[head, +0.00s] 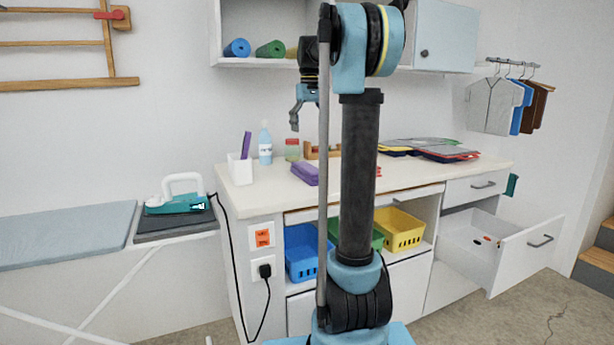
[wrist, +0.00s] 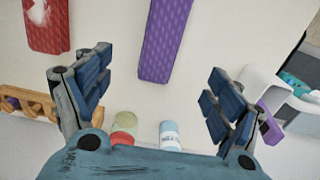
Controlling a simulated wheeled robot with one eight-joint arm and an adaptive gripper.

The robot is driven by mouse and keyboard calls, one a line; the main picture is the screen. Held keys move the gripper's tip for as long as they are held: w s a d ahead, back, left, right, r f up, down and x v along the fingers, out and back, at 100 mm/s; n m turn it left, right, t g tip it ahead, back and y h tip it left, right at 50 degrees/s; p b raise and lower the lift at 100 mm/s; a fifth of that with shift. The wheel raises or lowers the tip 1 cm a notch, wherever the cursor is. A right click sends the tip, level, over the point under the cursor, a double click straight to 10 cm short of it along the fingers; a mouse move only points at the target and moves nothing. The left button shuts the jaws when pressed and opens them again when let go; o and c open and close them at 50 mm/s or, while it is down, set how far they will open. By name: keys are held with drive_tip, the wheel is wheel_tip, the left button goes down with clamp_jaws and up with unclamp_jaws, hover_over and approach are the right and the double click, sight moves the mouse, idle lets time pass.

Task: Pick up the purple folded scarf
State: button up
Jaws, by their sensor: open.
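The purple folded scarf (head: 304,174) lies flat on the white countertop, left of my arm's column in the head view. In the wrist view the scarf (wrist: 164,40) is a long purple strip at the top centre, running out of the frame. My gripper (head: 297,112) hangs above the counter, higher than the scarf, with nothing held. In the wrist view my gripper (wrist: 155,88) has its two fingers spread wide. The scarf's near end shows between and beyond the fingertips, apart from them.
A bottle (head: 265,144), a jar (head: 292,150) and a white cup (head: 240,168) stand near the scarf. A red folded piece (wrist: 46,25) lies beside it. A wooden rack (wrist: 28,101) is at left. An upper shelf (head: 262,62) overhangs the back; a lower drawer (head: 515,250) stands open.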

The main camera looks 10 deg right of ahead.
approach(308, 167)
drive_tip(key=f, duration=0.5)
drive_tip(key=shift+w+d+f, duration=0.2)
drive_tip(key=shift+d, duration=0.05)
drive_tip(key=shift+a+f, duration=0.2)
drive_tip(key=shift+f, duration=2.45)
drive_tip(key=c, duration=1.2)
